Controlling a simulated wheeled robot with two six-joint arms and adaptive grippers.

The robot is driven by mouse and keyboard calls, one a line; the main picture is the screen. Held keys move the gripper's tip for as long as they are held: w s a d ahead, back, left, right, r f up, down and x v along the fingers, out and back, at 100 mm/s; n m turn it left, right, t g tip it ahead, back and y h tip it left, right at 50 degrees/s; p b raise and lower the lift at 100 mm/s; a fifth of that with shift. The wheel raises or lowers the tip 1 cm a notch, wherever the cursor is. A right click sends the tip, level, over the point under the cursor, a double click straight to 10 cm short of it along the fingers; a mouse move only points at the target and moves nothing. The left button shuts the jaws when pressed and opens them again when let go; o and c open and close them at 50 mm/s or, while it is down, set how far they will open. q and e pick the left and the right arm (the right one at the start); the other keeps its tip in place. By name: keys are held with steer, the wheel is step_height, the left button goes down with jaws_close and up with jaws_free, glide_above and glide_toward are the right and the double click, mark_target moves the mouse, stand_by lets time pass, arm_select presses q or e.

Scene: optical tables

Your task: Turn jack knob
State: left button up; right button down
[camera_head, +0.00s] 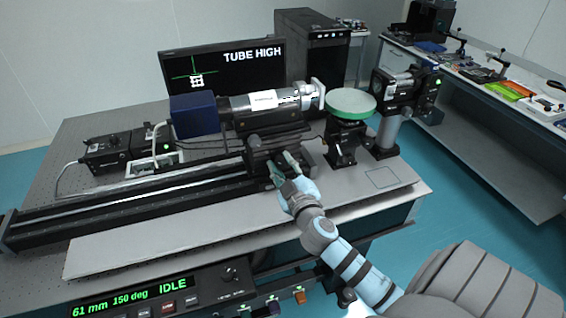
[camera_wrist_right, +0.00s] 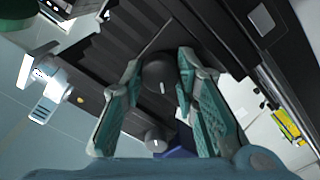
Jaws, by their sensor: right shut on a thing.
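The black jack (camera_head: 262,150) stands on the bench rail under the silver tube (camera_head: 265,101). My right gripper (camera_head: 281,170) is at the jack's front side. In the right wrist view, its teal fingers (camera_wrist_right: 160,75) are shut on a round black knob (camera_wrist_right: 159,73) with a white mark, one finger on each side. The jack's ribbed bellows (camera_wrist_right: 115,45) show beside the held knob. My left gripper is not in view.
The monitor (camera_head: 222,70) reads "TUBE HIGH" with a green cross above a white target pattern. The front panel display (camera_head: 130,297) reads 61 mm, 150 deg, IDLE. A green-rimmed round disc (camera_head: 350,104) stands right of the tube. The bench plate (camera_head: 345,185) right of my gripper is clear.

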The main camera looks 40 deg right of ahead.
steer(key=n+p, duration=0.1)
steer(key=n, duration=0.5)
steer(key=shift+p, duration=0.35)
steer(key=n+p, duration=0.1)
steer(key=n, duration=0.5)
steer(key=shift+f, duration=0.1)
steer(key=c, duration=1.2)
jaws_free()
steer(key=shift+c, duration=0.2)
steer(key=v, duration=1.2)
